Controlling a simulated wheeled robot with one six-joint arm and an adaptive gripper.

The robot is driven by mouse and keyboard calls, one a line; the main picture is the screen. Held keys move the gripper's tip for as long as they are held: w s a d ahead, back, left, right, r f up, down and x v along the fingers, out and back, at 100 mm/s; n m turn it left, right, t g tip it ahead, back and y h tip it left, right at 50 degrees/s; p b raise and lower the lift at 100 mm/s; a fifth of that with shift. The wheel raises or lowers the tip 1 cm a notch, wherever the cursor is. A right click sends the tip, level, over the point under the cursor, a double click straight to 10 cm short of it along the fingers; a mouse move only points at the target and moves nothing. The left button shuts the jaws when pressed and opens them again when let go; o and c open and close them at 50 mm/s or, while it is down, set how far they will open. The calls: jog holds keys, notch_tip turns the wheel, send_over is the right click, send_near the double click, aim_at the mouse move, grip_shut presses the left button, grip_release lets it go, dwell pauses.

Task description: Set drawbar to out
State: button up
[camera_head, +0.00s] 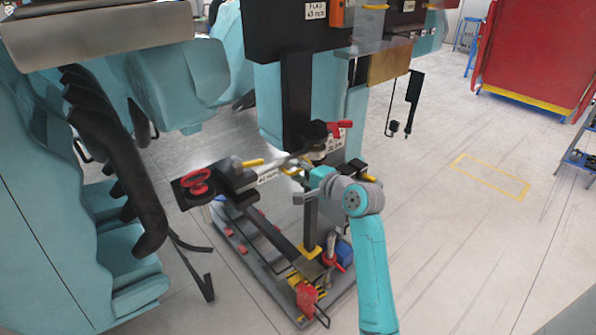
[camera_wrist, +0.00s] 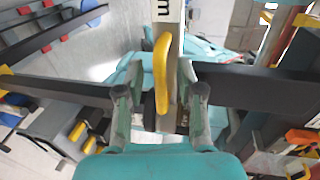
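No part is clearly marked as the drawbar. In the wrist view a curved yellow handle (camera_wrist: 161,72) stands on a pale bar, below a white label (camera_wrist: 166,10) whose visible text ends in "m". My gripper (camera_wrist: 159,94) is open, with one finger on each side of the handle's line. I see a gap on both sides and cannot tell how far the handle reaches between the fingertips. In the head view my gripper (camera_head: 303,182) is at the coupling stand, beside a metal bar. The teal wrist partly hides this spot.
A red handwheel (camera_head: 196,181) stands left of the coupling. A red lever (camera_head: 340,125) is above it, and a dark beam (camera_head: 297,100) hangs close behind. A low grey base (camera_head: 265,285) with yellow-black marks lies below.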

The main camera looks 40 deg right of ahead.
jog(key=shift+w, duration=0.15)
grip_shut()
dwell(0.4)
jog(key=s+a+m+g+h, duration=0.3)
jog(key=s+a+m+h, duration=0.3)
jog(key=s+m+h, duration=0.2)
jog(key=shift+s+a+g+h, duration=0.3)
jog(key=shift+s+h, duration=0.05)
jog(key=shift+h, duration=0.65)
dwell(0.4)
